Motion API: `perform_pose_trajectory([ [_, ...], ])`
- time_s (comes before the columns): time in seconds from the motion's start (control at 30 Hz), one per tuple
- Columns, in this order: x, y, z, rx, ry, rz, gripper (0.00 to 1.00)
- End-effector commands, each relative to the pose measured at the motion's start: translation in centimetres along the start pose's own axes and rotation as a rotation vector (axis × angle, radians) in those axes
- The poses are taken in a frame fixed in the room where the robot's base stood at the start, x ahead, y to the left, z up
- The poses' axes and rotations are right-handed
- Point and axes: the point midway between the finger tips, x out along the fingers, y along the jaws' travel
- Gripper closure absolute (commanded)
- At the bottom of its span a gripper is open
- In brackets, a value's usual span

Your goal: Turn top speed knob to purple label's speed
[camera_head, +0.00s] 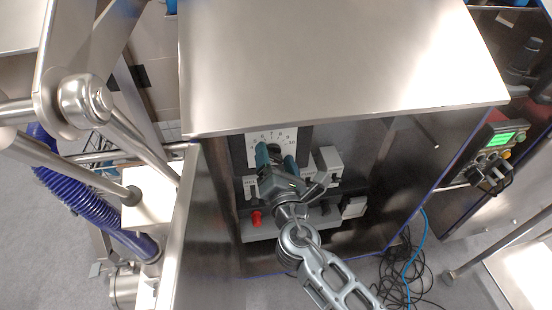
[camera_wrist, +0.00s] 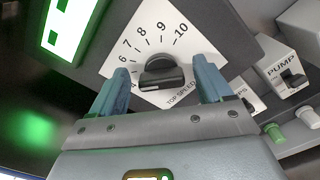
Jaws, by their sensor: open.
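The top speed knob (camera_wrist: 162,74) is a black round dial with a raised grip bar, on a white plate (camera_wrist: 150,35) printed "TOP SPEED". Numbers 6 to 10 are readable around it; the lower ones are partly covered. The bar lies nearly level in the wrist view, but its exact setting is unclear. My gripper (camera_wrist: 159,66) is open, with one teal finger on each side of the knob, apart from it in the picture. Contact cannot be told. In the head view my gripper (camera_head: 275,158) covers the knob, below the plate (camera_head: 272,135). No purple label is visible.
A green display (camera_wrist: 70,25) is beside the plate. A PUMP switch (camera_wrist: 291,77) and small knobs are at right. A steel cover (camera_head: 335,60) overhangs the panel. A red knob (camera_head: 256,218) and white switch boxes (camera_head: 330,160) flank my arm. Cables (camera_head: 405,268) lie on the floor.

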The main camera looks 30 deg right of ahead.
Motion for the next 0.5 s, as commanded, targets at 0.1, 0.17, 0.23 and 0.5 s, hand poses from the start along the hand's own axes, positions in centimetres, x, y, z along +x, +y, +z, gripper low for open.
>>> perform_pose_trajectory([
  [0.1, -0.1, 0.0, -0.1, 0.000, 0.001, 0.000, 0.21],
  [0.17, -0.5, -0.1, -0.1, -0.001, 0.002, 0.000, 0.21],
  [0.23, -1.2, -0.1, -0.2, -0.002, 0.003, -0.001, 0.21],
  [0.5, -5.5, -0.2, -0.2, 0.000, 0.003, 0.000, 0.21],
])
